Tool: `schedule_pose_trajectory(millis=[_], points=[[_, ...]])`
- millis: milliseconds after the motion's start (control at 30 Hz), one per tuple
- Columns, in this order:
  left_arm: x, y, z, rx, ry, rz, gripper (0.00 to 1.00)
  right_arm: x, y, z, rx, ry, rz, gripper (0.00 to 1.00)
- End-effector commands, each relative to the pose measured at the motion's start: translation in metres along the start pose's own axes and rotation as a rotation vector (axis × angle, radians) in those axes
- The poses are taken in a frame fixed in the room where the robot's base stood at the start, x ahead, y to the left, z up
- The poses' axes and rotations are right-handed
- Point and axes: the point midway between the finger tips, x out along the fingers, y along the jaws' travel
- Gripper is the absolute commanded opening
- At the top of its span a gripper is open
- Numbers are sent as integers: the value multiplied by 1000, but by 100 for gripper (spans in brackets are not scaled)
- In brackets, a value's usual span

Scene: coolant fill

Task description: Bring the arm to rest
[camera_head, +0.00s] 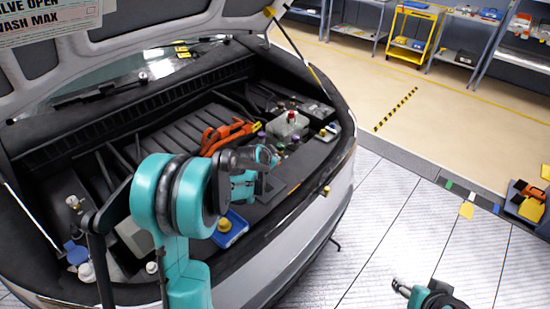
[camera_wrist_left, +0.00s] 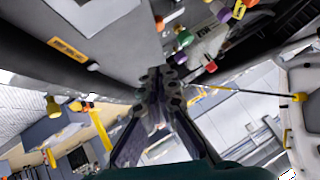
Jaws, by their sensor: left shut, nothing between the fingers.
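My left arm reaches over the open engine bay (camera_head: 125,125) of a silver car in the head view. My left gripper (camera_head: 268,158) is above the right part of the bay, partly hidden by its own wrist. In the left wrist view the left gripper (camera_wrist_left: 160,85) has its fingers together with nothing between them. Part of my right arm, with its gripper (camera_head: 402,287), shows at the bottom right of the head view, over the floor and clear of the car. Whether that gripper is open is too small to tell.
An orange-red part (camera_head: 228,135), a grey reservoir with a red cap (camera_head: 288,126) and a blue tray with a yellow cap (camera_head: 230,231) are close to my left wrist. The raised hood (camera_head: 140,35) hangs above. The floor (camera_head: 385,220) right of the car is clear.

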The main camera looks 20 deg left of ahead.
Motion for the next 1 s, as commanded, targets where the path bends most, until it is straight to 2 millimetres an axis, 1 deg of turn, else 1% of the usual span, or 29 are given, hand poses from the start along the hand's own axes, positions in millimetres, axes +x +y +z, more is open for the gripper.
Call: schedule_pose_trajectory(millis=[267,367,467,500,567,600,667,700,767,800,900,1000], points=[[-2,1,-1,-2,-1,1,0,0,0,0,0,0,0,59],[-17,8,-6,-19,-6,9,0,0,0,0,0,0,0,59],[-49,24,-14,-60,-21,27,0,1,0,1,0,0,0,59],[-65,32,-16,-81,-30,35,0,1,0,1,0,0,0,59],[-92,47,-18,-118,-45,47,0,2,0,1,0,0,0,59],[-110,57,-17,-142,-56,55,0,2,0,1,0,0,0,59],[-135,72,-14,-181,-72,64,0,2,0,2,0,0,0,59],[-152,82,-11,-206,-84,70,0,2,0,2,0,0,0,59],[-176,97,-4,-245,-101,76,0,3,0,2,0,0,0,59],[-191,108,2,-268,-113,80,0,3,0,2,0,0,0,59],[-225,133,22,-331,-143,86,0,4,0,3,0,0,0,59],[-253,156,45,-389,-173,88,0,4,0,3,0,0,0,59]])
